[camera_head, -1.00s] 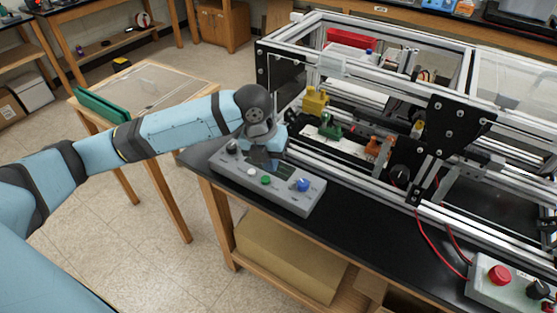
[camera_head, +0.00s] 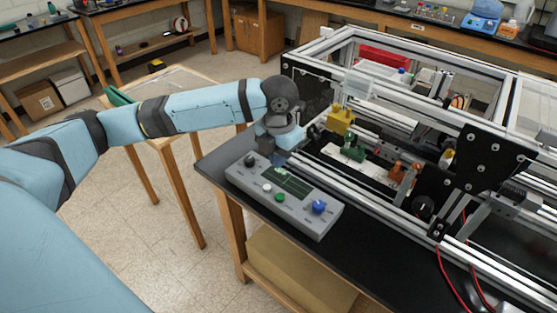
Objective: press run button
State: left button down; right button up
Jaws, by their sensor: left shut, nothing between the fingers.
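A grey control box (camera_head: 305,222) lies on the black bench top at its front left. On it are a small dark screen (camera_head: 287,183), a black knob (camera_head: 250,160), a white button (camera_head: 267,188), a green button (camera_head: 280,198) and a larger blue knob (camera_head: 319,207). No label is readable, so I cannot tell which one is the run button by its text; green is a likely candidate. My left gripper (camera_head: 289,157) is shut and empty, at the box's far edge behind the screen. Its fingertips are mostly hidden by the wrist. My right gripper is not in view.
The aluminium extrusion frame (camera_head: 400,205) stands right behind the box, with yellow (camera_head: 341,121), green (camera_head: 353,148) and orange (camera_head: 397,172) parts inside. Red wires (camera_head: 455,280) hang at the front right. The black bench top (camera_head: 365,250) is clear right of the box.

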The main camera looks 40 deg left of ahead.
aim_at(278, 195)
pick_arm(q)
notch_tip(278, 195, down, 11)
jog(key=shift+f+p, duration=0.2)
jog(key=shift+p, duration=0.1)
